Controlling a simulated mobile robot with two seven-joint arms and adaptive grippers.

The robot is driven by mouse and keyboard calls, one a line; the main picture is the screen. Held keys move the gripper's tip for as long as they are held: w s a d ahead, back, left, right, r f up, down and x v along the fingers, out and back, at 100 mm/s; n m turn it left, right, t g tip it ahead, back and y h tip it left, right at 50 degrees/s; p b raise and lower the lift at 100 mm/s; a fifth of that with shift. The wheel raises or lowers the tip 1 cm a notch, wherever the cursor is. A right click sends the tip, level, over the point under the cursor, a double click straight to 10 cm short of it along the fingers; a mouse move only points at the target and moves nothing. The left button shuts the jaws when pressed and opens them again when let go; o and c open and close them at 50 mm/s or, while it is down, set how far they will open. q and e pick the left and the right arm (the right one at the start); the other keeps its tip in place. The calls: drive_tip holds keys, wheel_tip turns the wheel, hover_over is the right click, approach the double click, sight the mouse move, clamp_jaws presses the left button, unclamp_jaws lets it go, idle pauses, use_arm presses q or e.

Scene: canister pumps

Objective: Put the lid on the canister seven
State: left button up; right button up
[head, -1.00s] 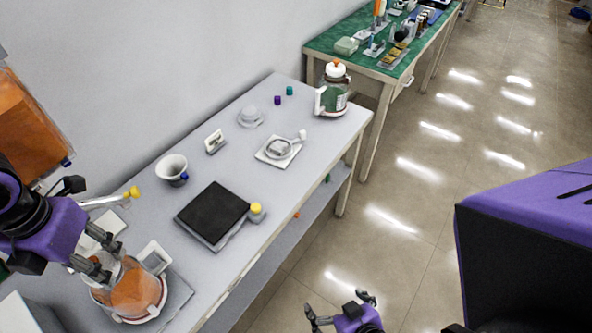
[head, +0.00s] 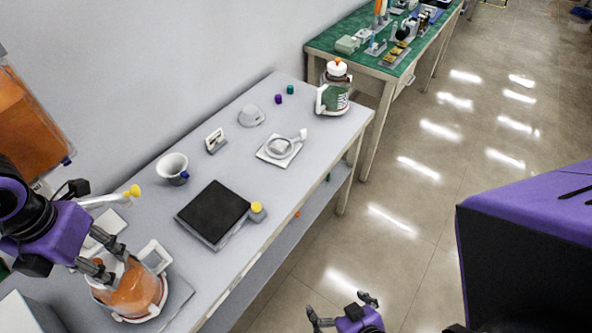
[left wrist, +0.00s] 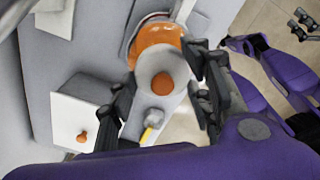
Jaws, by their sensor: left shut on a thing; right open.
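A clear canister with orange contents (head: 130,293) stands at the near left end of the table, with a white handle and base. It also shows in the left wrist view (left wrist: 158,38). My left gripper (head: 106,258) is at its top; in the left wrist view its fingers (left wrist: 165,78) close on a pale round piece with an orange centre, which looks like the lid (left wrist: 148,66). I cannot tell whether it is seated on the neck. My right gripper (head: 342,307) is open and empty, low over the floor; it also shows in the left wrist view (left wrist: 306,20).
A spout with a yellow tip (head: 133,192) is just behind my left gripper. A black-topped plate (head: 212,212), a yellow-capped bottle (head: 257,210) and a white cup (head: 171,166) stand further along the table. Another handled canister (head: 333,98) stands at the far end.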

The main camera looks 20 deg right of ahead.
drive_tip(key=shift+w+r, duration=0.3)
drive_tip(key=shift+w, duration=0.05)
idle(0.3)
use_arm(q)
drive_tip(key=o, duration=1)
drive_tip(key=shift+o, duration=0.3)
drive_tip(key=o, duration=0.4)
use_arm(e)
drive_tip(key=shift+w+r, duration=0.1)
